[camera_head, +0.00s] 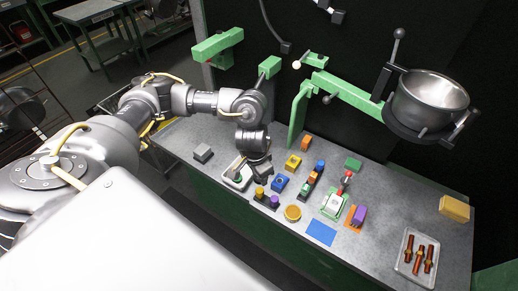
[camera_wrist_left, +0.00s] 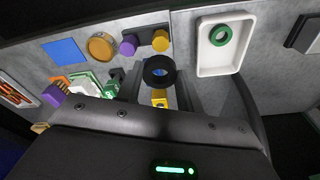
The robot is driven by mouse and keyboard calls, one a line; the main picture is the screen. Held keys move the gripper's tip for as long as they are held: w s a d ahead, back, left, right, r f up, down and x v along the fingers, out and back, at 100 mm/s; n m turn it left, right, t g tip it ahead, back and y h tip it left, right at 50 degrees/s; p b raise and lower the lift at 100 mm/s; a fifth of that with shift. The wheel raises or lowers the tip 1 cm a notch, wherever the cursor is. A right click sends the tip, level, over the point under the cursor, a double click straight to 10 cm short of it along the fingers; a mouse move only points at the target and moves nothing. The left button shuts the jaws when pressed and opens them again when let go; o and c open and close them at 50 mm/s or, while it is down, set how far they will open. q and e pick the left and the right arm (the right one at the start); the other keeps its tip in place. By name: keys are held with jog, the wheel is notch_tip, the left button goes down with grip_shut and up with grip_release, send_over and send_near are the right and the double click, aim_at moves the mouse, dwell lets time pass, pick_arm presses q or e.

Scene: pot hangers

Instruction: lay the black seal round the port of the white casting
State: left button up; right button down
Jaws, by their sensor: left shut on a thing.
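The black seal (camera_wrist_left: 160,70) is a thick dark ring held between the fingers of my left gripper (camera_wrist_left: 158,82) in the left wrist view. In the head view my left gripper (camera_head: 257,172) is over the left part of the bench, and the seal cannot be made out there. The white casting (camera_head: 334,205) sits in a green holder right of the gripper, near the bench's middle, apart from the seal. In the left wrist view the casting (camera_wrist_left: 86,84) is partly hidden by my gripper's body. Its port is too small to make out. My right gripper is not in view.
A white tray (camera_wrist_left: 201,66) with a green ring (camera_wrist_left: 221,35) lies close to my gripper. A green arm with a metal pot (camera_head: 430,95) overhangs the bench's back right.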

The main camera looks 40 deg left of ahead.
pick_arm(q)
jog(key=w+d+r+b, duration=0.5)
jog(key=r+b, duration=0.1)
jog(key=r, duration=0.1)
notch_tip(320, 180, up, 10)
jog(key=s+b, duration=0.2)
jog(key=b, duration=0.2)
jog(key=shift+r+n, duration=0.15)
jog(key=shift+n, duration=0.25)
